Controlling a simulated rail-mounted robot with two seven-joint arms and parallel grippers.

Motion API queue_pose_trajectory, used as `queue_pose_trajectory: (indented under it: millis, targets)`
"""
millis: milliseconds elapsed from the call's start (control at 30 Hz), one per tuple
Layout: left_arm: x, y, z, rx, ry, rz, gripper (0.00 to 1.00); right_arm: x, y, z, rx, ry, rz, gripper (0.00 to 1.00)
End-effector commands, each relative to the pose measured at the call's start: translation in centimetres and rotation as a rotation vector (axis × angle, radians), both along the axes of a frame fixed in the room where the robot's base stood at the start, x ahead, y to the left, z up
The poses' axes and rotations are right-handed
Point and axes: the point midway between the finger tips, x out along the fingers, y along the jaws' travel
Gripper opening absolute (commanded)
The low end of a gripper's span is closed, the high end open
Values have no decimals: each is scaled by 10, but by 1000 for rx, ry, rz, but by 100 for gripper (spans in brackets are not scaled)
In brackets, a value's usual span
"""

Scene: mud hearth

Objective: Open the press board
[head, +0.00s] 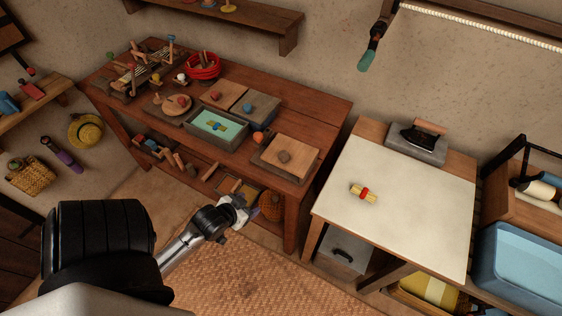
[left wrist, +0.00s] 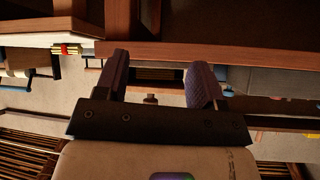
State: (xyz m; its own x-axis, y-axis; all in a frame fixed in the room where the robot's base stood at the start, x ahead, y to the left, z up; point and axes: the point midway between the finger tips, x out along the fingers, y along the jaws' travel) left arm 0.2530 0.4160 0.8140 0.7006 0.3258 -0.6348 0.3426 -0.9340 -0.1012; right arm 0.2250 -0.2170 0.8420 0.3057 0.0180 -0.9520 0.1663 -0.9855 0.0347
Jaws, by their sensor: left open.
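The press board, which I take to be the pale wooden board with a round brown knob (head: 285,156), lies flat on its base at the right end of the long wooden table (head: 330,110). My left gripper (head: 243,208) is in front of that table, below its top and apart from the board. In the left wrist view, the two fingers of my left gripper (left wrist: 158,80) stand apart with nothing held between them. A small brown knob-like thing (left wrist: 150,99) shows beyond the gap; I cannot tell if it is the board's knob. My right gripper is not in view.
A pale-topped table (head: 400,200) stands right, with an iron (head: 418,137). Matting covers the floor.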

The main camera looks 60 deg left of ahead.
Motion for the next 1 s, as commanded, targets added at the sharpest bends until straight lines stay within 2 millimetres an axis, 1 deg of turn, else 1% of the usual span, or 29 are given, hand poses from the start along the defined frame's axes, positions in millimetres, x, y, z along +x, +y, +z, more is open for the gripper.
queue_pose_trajectory:
  millis: [33, 100, 200, 300, 400, 500, 667, 767, 1000]
  targets:
    - [6, 8, 8, 20, -83, 6, 63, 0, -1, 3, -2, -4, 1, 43]
    - [14, 14, 22, 50, -208, 5, 63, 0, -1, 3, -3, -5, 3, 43]
    - [24, 15, 41, 80, -366, -6, 63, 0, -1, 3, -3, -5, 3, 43]
    - [30, 14, 62, 109, -498, -16, 63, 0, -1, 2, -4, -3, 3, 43]
    - [33, 14, 77, 131, -593, -25, 63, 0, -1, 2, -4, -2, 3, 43]
    - [34, 13, 87, 145, -650, -29, 63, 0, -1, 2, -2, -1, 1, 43]
    - [42, 15, 92, 151, -687, -33, 63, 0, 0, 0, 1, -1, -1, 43]
    - [54, 20, 92, 149, -688, -32, 63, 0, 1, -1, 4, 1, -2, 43]
    - [97, 36, 92, 149, -687, -32, 63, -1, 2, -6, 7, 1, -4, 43]
